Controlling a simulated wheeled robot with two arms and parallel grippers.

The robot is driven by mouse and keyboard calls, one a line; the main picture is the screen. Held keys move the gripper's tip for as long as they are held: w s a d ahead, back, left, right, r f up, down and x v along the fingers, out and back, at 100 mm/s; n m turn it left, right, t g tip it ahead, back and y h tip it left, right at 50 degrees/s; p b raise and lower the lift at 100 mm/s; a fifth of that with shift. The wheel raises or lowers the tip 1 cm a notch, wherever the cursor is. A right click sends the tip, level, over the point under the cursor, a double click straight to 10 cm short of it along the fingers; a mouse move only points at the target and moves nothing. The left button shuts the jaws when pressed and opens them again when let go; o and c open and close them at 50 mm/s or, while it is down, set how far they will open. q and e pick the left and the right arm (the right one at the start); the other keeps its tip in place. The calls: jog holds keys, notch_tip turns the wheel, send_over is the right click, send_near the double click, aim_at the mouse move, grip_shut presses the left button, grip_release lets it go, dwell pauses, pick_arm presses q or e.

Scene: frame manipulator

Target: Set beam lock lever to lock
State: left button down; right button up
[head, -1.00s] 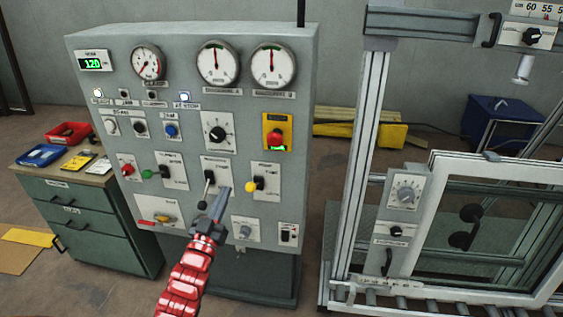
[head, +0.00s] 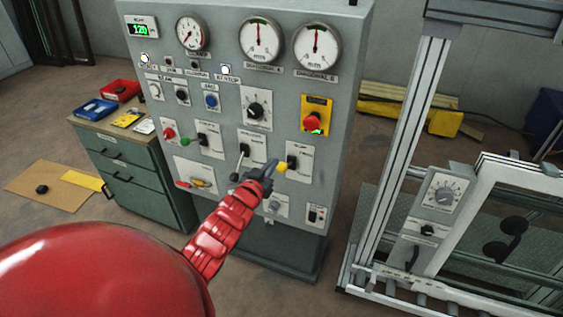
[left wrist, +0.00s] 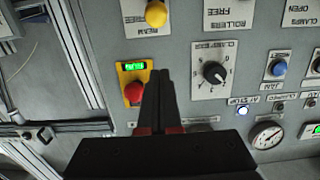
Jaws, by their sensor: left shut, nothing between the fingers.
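The lever with the yellow knob (head: 282,168) sits on a white plate on the grey control panel, right of the black-knobbed lever (head: 235,176). In the left wrist view, which shows the panel upside down, the yellow knob (left wrist: 156,14) is at the top edge by a partly cut label that seems to read BEAM. My left gripper (head: 272,167) is shut and empty, its tips overlapping the left side of the yellow knob in the head view; contact cannot be told. In the left wrist view the shut fingers (left wrist: 160,75) point toward that knob. My right gripper is out of view.
A red stop button (head: 312,121) on a yellow plate is above the lever. A metal frame (head: 415,130) stands to the right, a green cabinet (head: 140,175) to the left.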

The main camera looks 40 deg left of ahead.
pick_arm(q)
jog(key=p, duration=0.3)
send_over(281, 167)
jog(key=w, duration=0.2)
jog(key=shift+a+f, duration=0.25)
jog(key=shift+f, duration=0.35)
jog(key=s+f+p, duration=0.2)
jog(key=f, duration=0.1)
jog(key=shift+d+f, duration=0.15)
jog(key=shift+f, duration=0.2)
